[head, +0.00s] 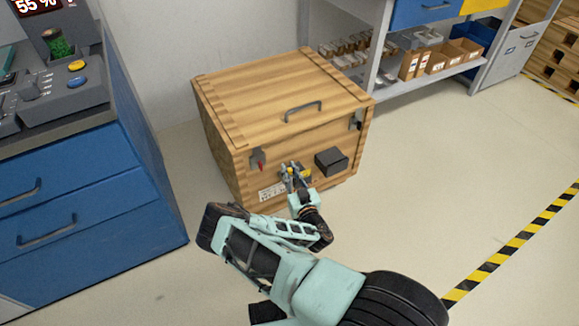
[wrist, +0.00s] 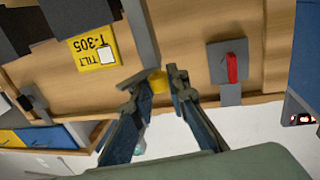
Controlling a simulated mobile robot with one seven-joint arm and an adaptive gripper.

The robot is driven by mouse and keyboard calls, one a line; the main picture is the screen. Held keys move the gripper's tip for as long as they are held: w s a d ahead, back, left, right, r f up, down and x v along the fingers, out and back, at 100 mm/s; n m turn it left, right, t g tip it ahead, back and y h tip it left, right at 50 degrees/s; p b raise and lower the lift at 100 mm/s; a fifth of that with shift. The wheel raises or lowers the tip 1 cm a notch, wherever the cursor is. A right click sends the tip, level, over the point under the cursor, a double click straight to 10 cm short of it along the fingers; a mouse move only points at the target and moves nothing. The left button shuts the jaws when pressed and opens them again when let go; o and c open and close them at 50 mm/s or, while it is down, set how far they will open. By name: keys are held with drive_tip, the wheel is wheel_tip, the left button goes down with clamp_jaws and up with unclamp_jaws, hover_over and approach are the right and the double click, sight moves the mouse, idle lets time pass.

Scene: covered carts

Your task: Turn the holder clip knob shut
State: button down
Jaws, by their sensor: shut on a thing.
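The wooden crate (head: 225,120) stands closed on the floor. A small yellow knob (wrist: 158,79) sits on its front face, at the end of a grey strip (wrist: 143,35); I take it for the holder clip knob. My gripper (head: 294,172) is at the crate's front. In the wrist view my gripper (wrist: 157,80) has its fingertips on either side of the yellow knob, shut on it. The fingers partly hide the knob, and its turn angle cannot be told. A yellow tag reading TILT T-305 (wrist: 95,48) is beside the strip, upside down in the wrist view.
A red lever (head: 257,160) on a grey plate is at the crate's front left, also in the wrist view (wrist: 232,68). A black box (head: 331,162) juts out right of my gripper. Blue drawers (head: 75,220) stand left. Open floor lies right.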

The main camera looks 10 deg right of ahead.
drive_tip(key=n+g+y, duration=0.1)
drive_tip(key=n+y, duration=0.1)
drive_tip(key=y, duration=0.2)
drive_tip(key=n+g+y+p, duration=0.1)
drive_tip(key=n+g+y, duration=0.1)
drive_tip(key=n+y, duration=0.1)
drive_tip(key=shift+d+n+y, duration=0.15)
drive_tip(key=shift+n+y, duration=0.15)
drive_tip(key=shift+y, duration=0.3)
drive_tip(key=n+g+y+b, duration=0.1)
drive_tip(key=n+g+y, duration=0.3)
drive_tip(key=g+y, duration=0.1)
drive_tip(key=shift+n+g, duration=0.3)
drive_tip(key=shift+n, duration=0.1)
drive_tip(key=shift+a, duration=0.2)
drive_tip(key=c, duration=1.8)
unclamp_jaws()
drive_tip(key=shift+c, duration=0.2)
drive_tip(key=shift+d, duration=0.1)
drive_tip(key=shift+s+d, duration=0.2)
drive_tip(key=shift+d, duration=0.35)
drive_tip(key=v, duration=1)
drive_tip(key=shift+d, duration=0.3)
